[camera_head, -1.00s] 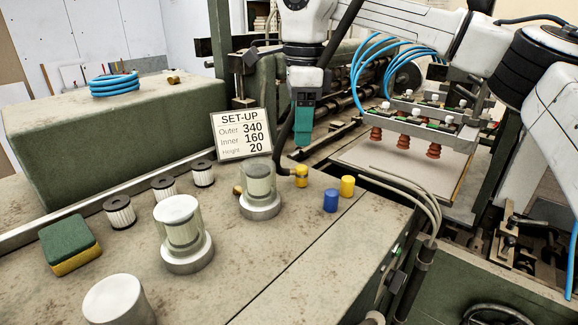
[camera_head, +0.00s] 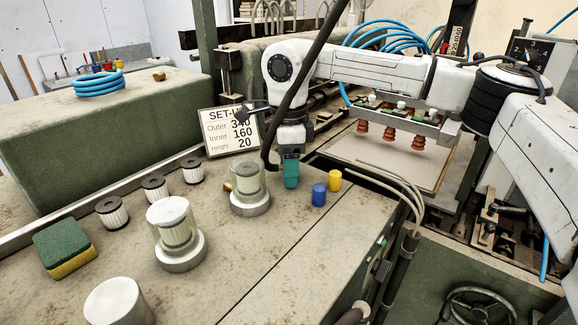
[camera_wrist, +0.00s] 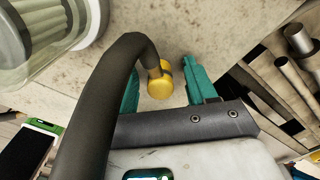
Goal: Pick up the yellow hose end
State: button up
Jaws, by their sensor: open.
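The yellow hose end (camera_wrist: 160,82) is a short yellow fitting on a thick black hose (camera_wrist: 88,100), seen in the wrist view. My gripper (camera_wrist: 161,76) is open, its teal fingers on either side of the hose end. The left finger is partly hidden behind the hose; I cannot tell if either finger touches the fitting. In the head view my gripper (camera_head: 291,177) points down at the bench top and hides the hose end.
A blue cap (camera_head: 319,195) and a yellow cap (camera_head: 335,180) stand just right of my gripper. A glass-bodied filter unit (camera_head: 249,190) stands close on its left. The set-up sign (camera_head: 228,133) is behind.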

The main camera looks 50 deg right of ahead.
jog(key=shift+c, duration=0.5)
grip_shut()
jog(key=shift+r, duration=0.55)
notch_tip(320, 180, up, 2)
jog(key=shift+r+b, duration=0.1)
jog(key=shift+b, duration=0.4)
jog(key=s+a+r+b, duration=0.4)
jog(key=s+r, duration=0.5)
jog(key=s, duration=0.4)
jog(key=shift+a+r, duration=0.35)
jog(key=shift+a, duration=0.25)
